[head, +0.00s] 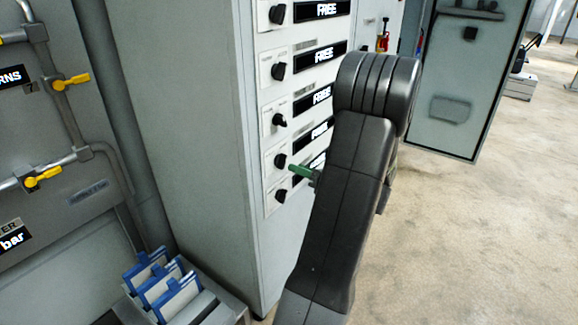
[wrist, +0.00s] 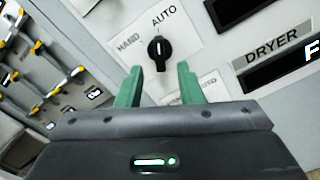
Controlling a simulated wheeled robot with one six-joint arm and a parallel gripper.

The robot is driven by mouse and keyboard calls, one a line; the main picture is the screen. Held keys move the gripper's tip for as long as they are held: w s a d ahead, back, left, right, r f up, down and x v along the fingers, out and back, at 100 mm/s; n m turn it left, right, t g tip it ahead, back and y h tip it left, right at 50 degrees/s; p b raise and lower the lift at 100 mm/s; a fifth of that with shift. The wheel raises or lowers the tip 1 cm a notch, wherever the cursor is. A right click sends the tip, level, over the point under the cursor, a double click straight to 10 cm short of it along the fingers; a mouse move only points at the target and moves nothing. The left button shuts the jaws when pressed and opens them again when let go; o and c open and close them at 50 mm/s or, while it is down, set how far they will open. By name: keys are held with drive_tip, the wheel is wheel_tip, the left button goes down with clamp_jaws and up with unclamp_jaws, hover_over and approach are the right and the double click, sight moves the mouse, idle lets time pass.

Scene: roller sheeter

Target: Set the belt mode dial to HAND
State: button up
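A black dial (wrist: 158,50) sits on a white plate lettered HAND and AUTO in the wrist view. Its white mark points up in the picture, toward AUTO. The plate's lower lettering is partly hidden by my fingers, so I cannot read its name. My gripper (wrist: 160,67) has its two green fingers apart, with nothing between them, just below the dial in the picture. In the head view, the green finger of my gripper (head: 297,170) is close to the second-lowest dial (head: 280,161) on the grey cabinet; I cannot tell whether they touch.
The cabinet (head: 195,130) carries several similar dials in a column, with FREE displays (head: 318,54) beside the upper ones. A DRYER label (wrist: 272,47) is right of the dial. Yellow-handled pipes (head: 70,82) and blue-framed items (head: 160,285) are at left. Floor (head: 480,230) is clear at right.

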sight(285, 163)
drive_tip(key=shift+x, duration=2.2)
drive_tip(key=shift+c, duration=0.2)
clamp_jaws()
